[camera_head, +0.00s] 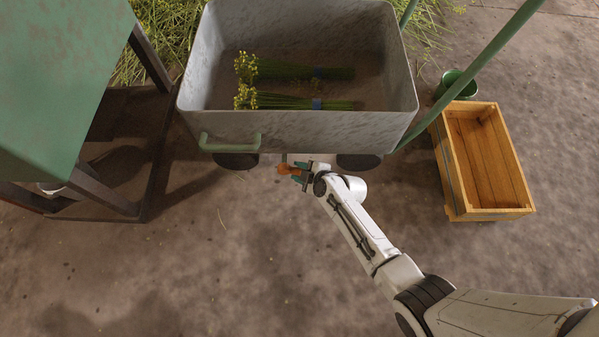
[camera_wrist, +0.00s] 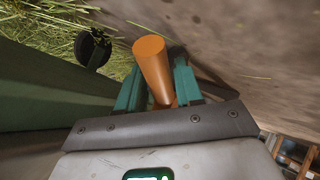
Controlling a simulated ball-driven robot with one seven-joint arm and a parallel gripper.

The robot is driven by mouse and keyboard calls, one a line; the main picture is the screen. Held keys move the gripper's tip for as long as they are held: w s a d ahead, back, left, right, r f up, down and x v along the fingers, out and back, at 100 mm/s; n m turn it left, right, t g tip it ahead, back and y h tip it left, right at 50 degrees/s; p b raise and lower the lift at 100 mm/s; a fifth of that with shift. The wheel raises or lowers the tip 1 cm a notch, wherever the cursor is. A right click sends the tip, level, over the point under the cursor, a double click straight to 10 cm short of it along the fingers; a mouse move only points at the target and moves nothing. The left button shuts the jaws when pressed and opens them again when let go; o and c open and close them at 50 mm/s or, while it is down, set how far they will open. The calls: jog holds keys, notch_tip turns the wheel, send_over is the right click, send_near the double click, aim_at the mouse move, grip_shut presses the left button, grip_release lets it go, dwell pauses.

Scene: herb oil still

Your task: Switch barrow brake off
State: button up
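The grey barrow (camera_head: 300,131) stands at the top middle of the head view, with a green handle (camera_head: 230,143) on its near side. An orange lever (camera_head: 284,169), which looks like the brake lever, is low by the barrow's near side, between two dark wheels. My gripper (camera_head: 297,173) is at this lever. In the wrist view the orange lever (camera_wrist: 153,68) lies between my two teal fingertips (camera_wrist: 158,88). The fingers stand apart on either side of it. I cannot tell whether they press on it. The lever's mount is hidden.
Two herb bunches (camera_head: 300,103) lie in the barrow. A wooden crate (camera_head: 461,195) and a green bucket (camera_head: 457,85) stand at the right. A green-topped stand (camera_head: 60,80) is at the left. The floor in front is clear.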

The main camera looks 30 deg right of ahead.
jog(key=shift+w+f, duration=0.1)
grip_shut()
dwell(0.3)
